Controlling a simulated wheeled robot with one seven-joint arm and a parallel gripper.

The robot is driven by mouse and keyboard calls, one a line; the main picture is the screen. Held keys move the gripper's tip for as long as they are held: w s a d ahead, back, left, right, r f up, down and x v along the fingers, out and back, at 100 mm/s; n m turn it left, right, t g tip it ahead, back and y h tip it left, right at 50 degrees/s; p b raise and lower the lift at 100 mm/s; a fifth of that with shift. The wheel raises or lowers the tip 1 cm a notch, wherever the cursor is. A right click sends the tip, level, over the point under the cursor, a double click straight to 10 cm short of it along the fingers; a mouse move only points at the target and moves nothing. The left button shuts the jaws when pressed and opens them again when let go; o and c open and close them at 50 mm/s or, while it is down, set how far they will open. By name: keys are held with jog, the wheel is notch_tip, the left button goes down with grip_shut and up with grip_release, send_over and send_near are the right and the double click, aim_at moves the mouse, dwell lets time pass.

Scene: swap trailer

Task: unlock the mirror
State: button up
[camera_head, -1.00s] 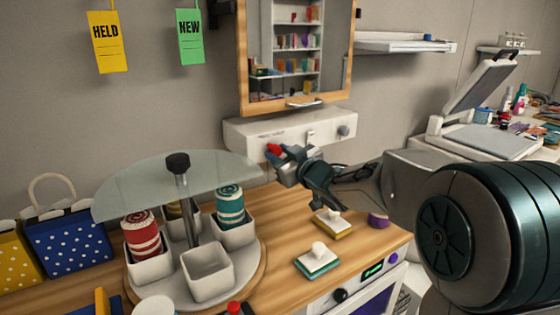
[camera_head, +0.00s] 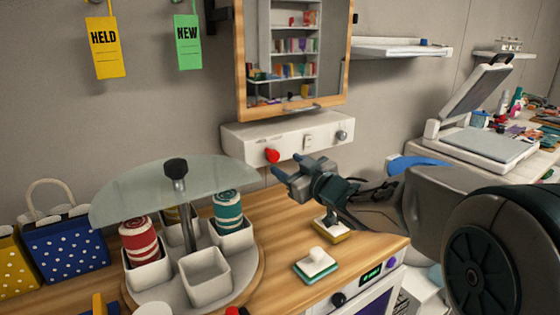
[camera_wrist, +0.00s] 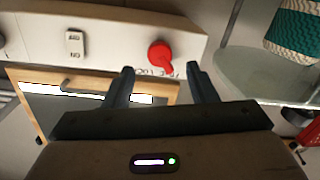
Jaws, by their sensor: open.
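The mirror (camera_head: 297,60) in a wooden frame hangs on the wall above a white box (camera_head: 235,137). Its framed edge also shows in the wrist view (camera_wrist: 152,87). A red knob (camera_head: 272,156) sits on the box front, and it shows whole in the wrist view (camera_wrist: 160,56), with its narrow part slanting down and right. Dark lettering beside it is partly hidden. My gripper (camera_head: 291,167) is open and empty, in front of the box and apart from the knob. In the wrist view its fingers (camera_wrist: 158,72) spread either side, short of the knob.
The box also has a small switch (camera_head: 308,142) and a grey knob (camera_head: 342,135). A rotating stand with a glass top (camera_head: 135,197) is close on the left. Stamps (camera_head: 316,262) lie on the wooden counter below. HELD (camera_head: 105,50) and NEW (camera_head: 188,45) tags hang left.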

jog(key=v, duration=0.8)
jog(key=shift+s, duration=0.25)
jog(key=shift+d+r+p, duration=0.1)
jog(key=shift+d+p, duration=0.1)
jog(key=shift+p, duration=0.1)
jog(key=s+d+f+m+g+h+p, duration=0.1)
jog(key=s+d+m+h+p, duration=0.1)
jog(key=d+m+h+p, duration=0.25)
jog(key=s+d+m+g+h+p, duration=0.1)
jog(key=s+d+m+h+p, duration=0.15)
jog(key=d+h, duration=0.4)
jog(key=s+a+f+m+g+p, duration=0.1)
jog(key=s+g, duration=0.3)
jog(key=s, duration=0.5)
jog(key=s+a+f+m+g+p, duration=0.1)
jog(key=s+f+m+g+p, duration=0.1)
jog(key=s+g, duration=0.3)
jog(key=s+f, duration=0.1)
jog(key=s, duration=0.3)
jog(key=shift+s+p, duration=0.2)
jog(key=shift+p, duration=0.15)
